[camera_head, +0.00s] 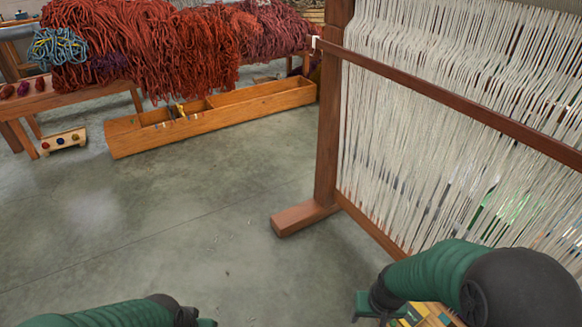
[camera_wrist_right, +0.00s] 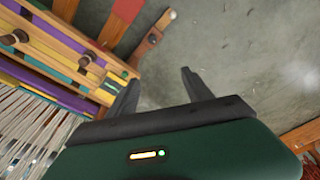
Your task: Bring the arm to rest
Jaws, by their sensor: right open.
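My right arm (camera_head: 435,275) comes in at the lower right of the head view, bent, with green sleeves and a dark joint. My right gripper (camera_head: 363,304) is low beside the loom, partly cut by the frame's bottom edge. In the right wrist view its two dark fingers (camera_wrist_right: 160,82) stand apart with bare floor between them, so it is open and empty. My left arm (camera_head: 120,314) shows only as a green and black part at the bottom left. Its gripper's fingers cannot be made out.
A wooden loom (camera_head: 328,110) with white warp threads stands at the right, its foot (camera_head: 303,217) on the floor. A wooden trough (camera_head: 215,124) lies below heaped red wool skeins (camera_head: 185,50). A wooden rack with coloured strips (camera_wrist_right: 60,50) is close to the right gripper. Mid-floor is clear.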

